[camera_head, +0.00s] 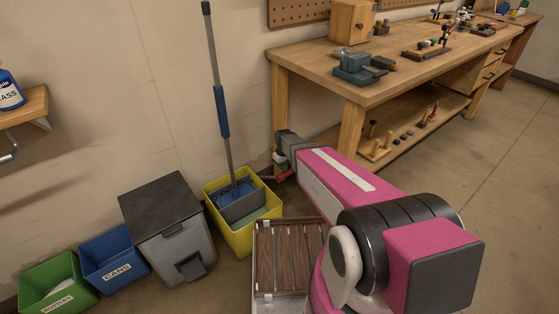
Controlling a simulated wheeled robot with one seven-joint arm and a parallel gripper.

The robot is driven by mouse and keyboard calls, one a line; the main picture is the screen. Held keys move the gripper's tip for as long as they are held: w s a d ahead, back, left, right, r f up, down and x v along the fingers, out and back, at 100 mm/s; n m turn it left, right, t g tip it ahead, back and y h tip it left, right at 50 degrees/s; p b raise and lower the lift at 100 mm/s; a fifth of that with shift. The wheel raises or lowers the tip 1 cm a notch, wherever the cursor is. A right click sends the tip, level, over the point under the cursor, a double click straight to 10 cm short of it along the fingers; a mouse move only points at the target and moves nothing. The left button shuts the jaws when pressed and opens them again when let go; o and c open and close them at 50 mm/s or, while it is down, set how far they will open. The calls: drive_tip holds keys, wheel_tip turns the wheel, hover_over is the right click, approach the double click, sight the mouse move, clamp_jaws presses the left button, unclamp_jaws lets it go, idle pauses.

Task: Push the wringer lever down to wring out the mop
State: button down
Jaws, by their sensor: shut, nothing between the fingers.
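The yellow mop bucket (237,243) stands on the floor against the wall. The mop (215,85) stands upright in it, its long grey handle with a blue grip leaning slightly left. Its head is down in the grey wringer (243,207), mostly hidden. The wringer lever (285,175) seems to be the dark bar with a red end reaching right from the bucket. My gripper (281,160), at the far end of my pink arm, is shut and empty just above the red end. Whether they touch is too small to tell.
A wooden workbench (395,78) stands right of the bucket, its front leg close to my gripper. A grey lidded bin (172,240), a blue bin (112,252) and a green bin (58,283) stand left. A slatted wooden surface (285,262) lies in front.

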drive_tip(key=s+d+f+t+y, duration=0.1)
drive_tip(key=s+d+f, duration=0.1)
drive_tip(key=f, duration=0.4)
drive_tip(key=s+d+f+t+y, duration=0.1)
drive_tip(key=s+d+f+t, duration=0.1)
drive_tip(key=s+f, duration=0.3)
wheel_tip(320, 180, down, 3)
drive_tip(key=shift+d+r, duration=0.2)
drive_tip(key=shift+d, duration=0.15)
drive_tip(key=shift+w, duration=0.1)
drive_tip(key=w+v, duration=0.1)
drive_tip(key=v, duration=1.3)
drive_tip(key=shift+a+r+t, duration=0.3)
drive_tip(key=shift+r+t, duration=0.05)
drive_tip(key=shift+t, duration=0.05)
drive_tip(key=shift+s, duration=0.1)
